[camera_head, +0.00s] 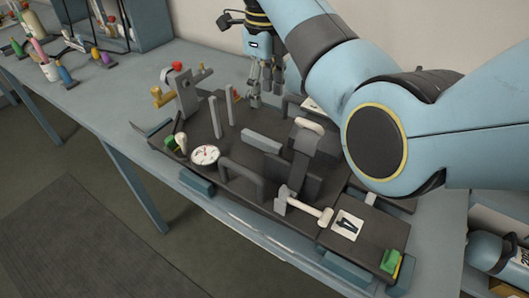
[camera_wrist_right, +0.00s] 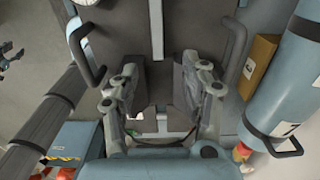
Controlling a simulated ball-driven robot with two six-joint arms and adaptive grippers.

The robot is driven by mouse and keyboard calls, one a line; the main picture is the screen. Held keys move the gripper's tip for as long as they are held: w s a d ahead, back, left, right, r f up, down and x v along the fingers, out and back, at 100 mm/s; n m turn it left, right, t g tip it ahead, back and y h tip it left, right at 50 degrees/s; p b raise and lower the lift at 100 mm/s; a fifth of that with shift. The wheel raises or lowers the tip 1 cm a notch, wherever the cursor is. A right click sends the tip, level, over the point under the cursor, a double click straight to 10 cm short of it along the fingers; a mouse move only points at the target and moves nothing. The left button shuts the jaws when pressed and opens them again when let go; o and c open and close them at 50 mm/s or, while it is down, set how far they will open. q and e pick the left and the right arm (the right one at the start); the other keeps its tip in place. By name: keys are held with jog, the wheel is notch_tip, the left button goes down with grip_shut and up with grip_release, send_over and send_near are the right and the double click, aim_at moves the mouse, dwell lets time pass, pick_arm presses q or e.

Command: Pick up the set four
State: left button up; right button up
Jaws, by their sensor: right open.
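A dark flat set (camera_head: 235,150) lies on the blue-grey bench, with grey handles, a round white gauge (camera_head: 205,155) and a pale card (camera_head: 347,225) bearing a dark mark that looks like a 4. My right gripper (camera_head: 264,92) points down near the set's far edge, open and with nothing seen between its fingers. In the right wrist view the open fingers (camera_wrist_right: 162,85) appear in front of a dark panel (camera_wrist_right: 115,35) with a handle at each side. I cannot tell whether they touch it. My left gripper is in neither view.
Bottles and tools (camera_head: 50,65) stand at the far left of the bench (camera_head: 110,110). A blue cylinder (camera_head: 490,252) with a label lies low at the right. The wrist view shows a blue cylinder (camera_wrist_right: 285,85) beside a brown box (camera_wrist_right: 259,62).

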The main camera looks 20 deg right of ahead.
notch_tip(320, 180, down, 3)
jog(key=b, duration=0.2)
send_over(266, 139)
jog(key=f, duration=0.4)
jog(key=shift+w+a+p, duration=0.1)
jog(key=shift+w+p, duration=0.2)
jog(key=shift+s+f+p, duration=0.2)
jog(key=shift+f, duration=1.4)
jog(key=shift+s+f+p, duration=0.15)
jog(key=shift+s+f, duration=0.05)
jog(key=shift+f, duration=1.35)
grip_shut()
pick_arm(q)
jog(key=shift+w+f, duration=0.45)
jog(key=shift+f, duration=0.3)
pick_arm(e)
jog(key=shift+w+r, duration=0.15)
